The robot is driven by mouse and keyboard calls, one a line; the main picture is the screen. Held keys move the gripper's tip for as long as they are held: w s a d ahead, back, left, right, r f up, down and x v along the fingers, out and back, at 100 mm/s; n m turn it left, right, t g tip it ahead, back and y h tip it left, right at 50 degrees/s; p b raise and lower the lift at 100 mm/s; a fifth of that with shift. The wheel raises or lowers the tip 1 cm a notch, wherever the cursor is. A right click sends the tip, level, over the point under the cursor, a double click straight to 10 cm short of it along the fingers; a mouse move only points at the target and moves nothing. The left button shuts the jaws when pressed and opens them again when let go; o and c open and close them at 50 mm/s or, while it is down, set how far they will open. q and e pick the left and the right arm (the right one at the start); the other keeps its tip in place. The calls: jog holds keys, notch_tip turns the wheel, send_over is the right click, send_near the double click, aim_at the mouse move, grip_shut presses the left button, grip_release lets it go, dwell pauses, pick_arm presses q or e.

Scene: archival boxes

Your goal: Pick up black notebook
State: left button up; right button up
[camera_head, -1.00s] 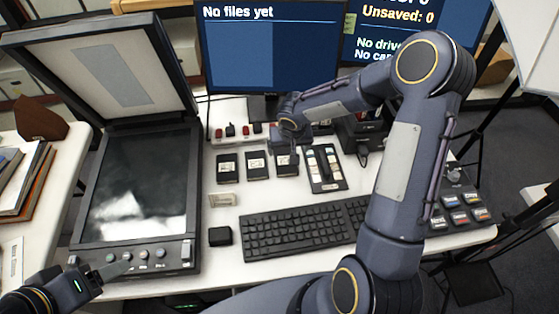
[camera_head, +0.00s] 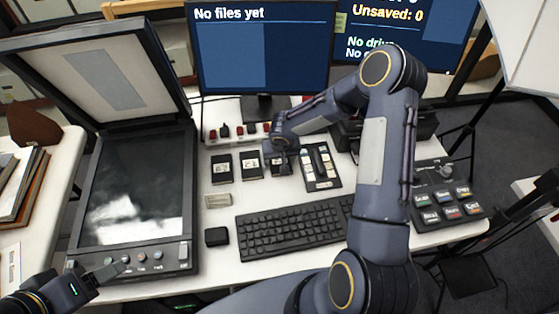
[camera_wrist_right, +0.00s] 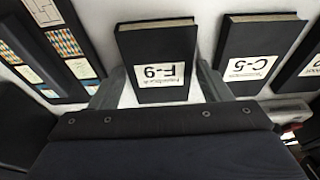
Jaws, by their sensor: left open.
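Three black notebooks with white labels lie in a row on the white desk: the left one (camera_head: 222,168), the middle one (camera_head: 252,165) and the right one (camera_head: 281,166). In the right wrist view the notebook labelled F-9 (camera_wrist_right: 158,52) lies between the fingers of my right gripper (camera_wrist_right: 160,88), and C-5 (camera_wrist_right: 255,55) is beside it. My right gripper (camera_head: 281,150) is open over the right notebook, a finger on either side of F-9; contact is not clear. My left gripper (camera_head: 112,270) is open and empty at the scanner's front edge.
A large open scanner (camera_head: 135,195) fills the left. A keyboard (camera_head: 295,230), a small black box (camera_head: 216,236) and a beige label block (camera_head: 217,200) lie in front of the notebooks. A colour chart (camera_head: 321,168) is close to the right notebook. Monitors (camera_head: 262,50) stand behind.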

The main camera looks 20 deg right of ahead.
jog(key=c, duration=0.7)
jog(key=shift+r, duration=0.1)
